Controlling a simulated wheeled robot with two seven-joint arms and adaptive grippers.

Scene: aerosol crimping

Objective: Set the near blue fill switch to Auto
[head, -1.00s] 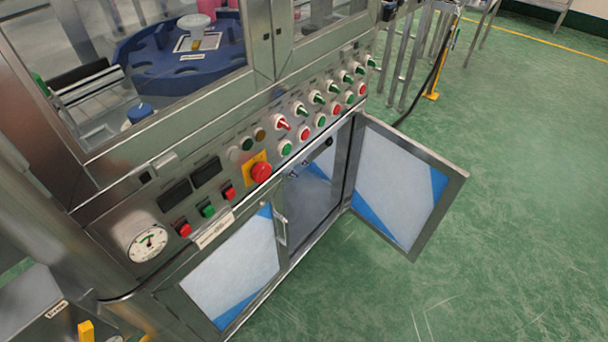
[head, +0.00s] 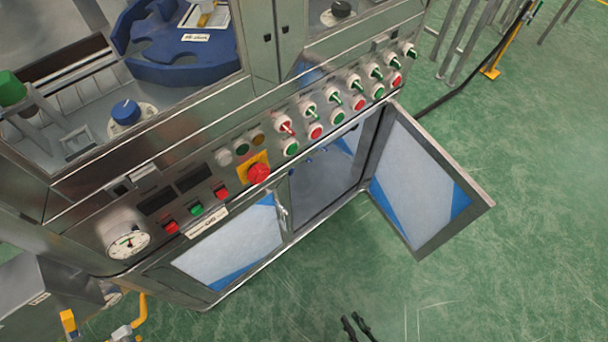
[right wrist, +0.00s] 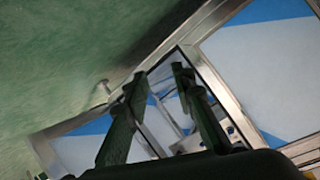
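A blue knob (head: 125,112) on a pale round base sits at the left of the machine, behind its frame. It is the only blue knob I make out, and its setting cannot be read. The sloped front panel carries a row of red and green selector switches (head: 332,97); none there looks blue. My right gripper (head: 355,324) shows as two dark fingers at the bottom edge of the head view, over the green floor, well apart from the panel. In the right wrist view its fingers (right wrist: 160,80) stand apart with nothing between them. My left gripper is out of view.
A cabinet door (head: 425,190) stands open to the right, below the panel. A red emergency stop (head: 258,173) on a yellow plate and a round gauge (head: 128,241) are on the panel. The floor (head: 500,290) at lower right is clear.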

